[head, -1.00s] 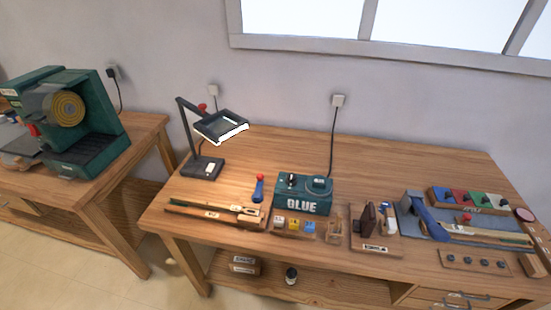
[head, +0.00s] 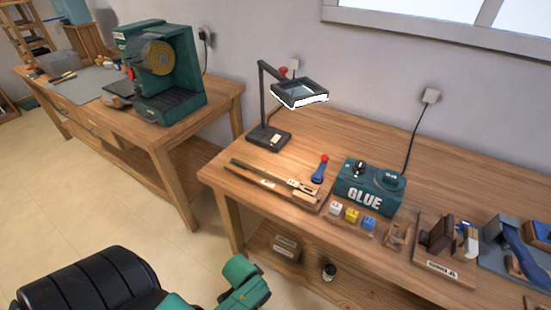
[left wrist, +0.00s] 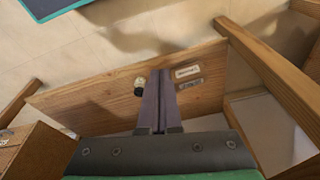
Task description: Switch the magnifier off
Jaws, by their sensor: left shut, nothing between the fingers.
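The magnifier (head: 300,93) is a dark lamp on the workbench, with a jointed arm, a red knob and a square lens head whose front edge glows white. The wood below it looks bright. Its dark base (head: 262,139) stands near the bench's left end and carries a small pale switch (head: 276,138). My left gripper (left wrist: 161,76) shows in the left wrist view, its fingers together and empty, pointing over the bench's lower shelf. It is well away from the magnifier, which that view does not show. My right gripper is not in view.
A green GLUE box (head: 366,190), a blue tool with a red tip (head: 320,168) and long wooden pieces (head: 270,180) lie near the bench's front. Left stands another table with a green machine (head: 165,80). Open floor (head: 60,210) lies before that table.

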